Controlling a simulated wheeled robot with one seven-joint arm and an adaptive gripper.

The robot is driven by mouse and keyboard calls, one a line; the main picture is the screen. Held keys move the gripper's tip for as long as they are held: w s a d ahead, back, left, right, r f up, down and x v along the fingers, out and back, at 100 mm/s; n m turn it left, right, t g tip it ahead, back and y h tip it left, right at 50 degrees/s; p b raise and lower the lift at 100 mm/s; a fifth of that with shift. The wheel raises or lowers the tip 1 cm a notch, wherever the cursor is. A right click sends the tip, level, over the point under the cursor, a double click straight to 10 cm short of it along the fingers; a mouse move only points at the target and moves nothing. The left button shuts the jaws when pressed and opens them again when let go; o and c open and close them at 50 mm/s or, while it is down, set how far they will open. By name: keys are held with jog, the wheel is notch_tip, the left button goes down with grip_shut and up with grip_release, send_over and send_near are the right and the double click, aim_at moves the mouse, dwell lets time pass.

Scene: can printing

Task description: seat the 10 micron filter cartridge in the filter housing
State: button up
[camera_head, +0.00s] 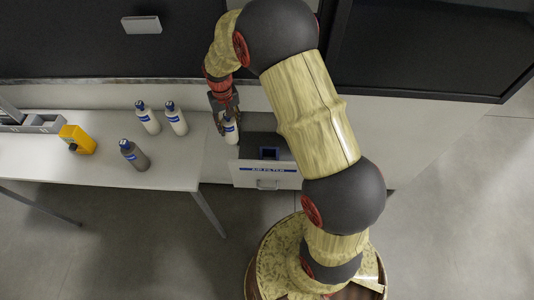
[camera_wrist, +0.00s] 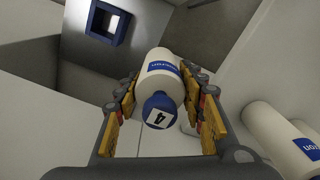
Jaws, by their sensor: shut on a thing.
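My gripper (camera_head: 227,118) is shut on a white filter cartridge (camera_head: 231,133) with a blue cap and blue label. In the wrist view, the gripper (camera_wrist: 164,92) has its fingers on both sides of this cartridge (camera_wrist: 158,66); the cap shows a "4", and the label shows part of "micron", its number unreadable. The filter housing appears as a blue square-rimmed socket (camera_head: 269,153) inside an open drawer (camera_head: 266,178). The socket (camera_wrist: 108,24) is at the upper left of the wrist view, apart from the cartridge. The cartridge is left of the socket in the head view.
Two white cartridges (camera_head: 148,118) (camera_head: 176,118) and a grey one (camera_head: 134,155) stand on the white table (camera_head: 168,178). A yellow device (camera_head: 77,140) and a grey tray (camera_head: 40,124) are farther left. The drawer walls surround the socket.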

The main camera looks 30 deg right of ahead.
jog(key=s+d+b, duration=0.2)
jog(key=s+d, duration=0.7)
jog(key=d, duration=0.4)
jog(key=shift+w+a+f+b, duration=0.15)
jog(key=shift+f+b, duration=0.7)
jog(key=shift+f, duration=2.15)
jog(key=shift+w+a+f+b, duration=0.1)
jog(key=shift+f+b, duration=0.7)
jog(key=shift+f, duration=2.15)
jog(key=shift+w+a+f+b, duration=0.15)
jog(key=shift+f+b, duration=0.7)
jog(key=shift+f, duration=2.15)
jog(key=shift+f, duration=0.1)
jog(key=o, duration=1.2)
jog(key=shift+s, duration=0.1)
jog(key=shift+c, duration=0.2)
jog(key=shift+o, duration=0.6)
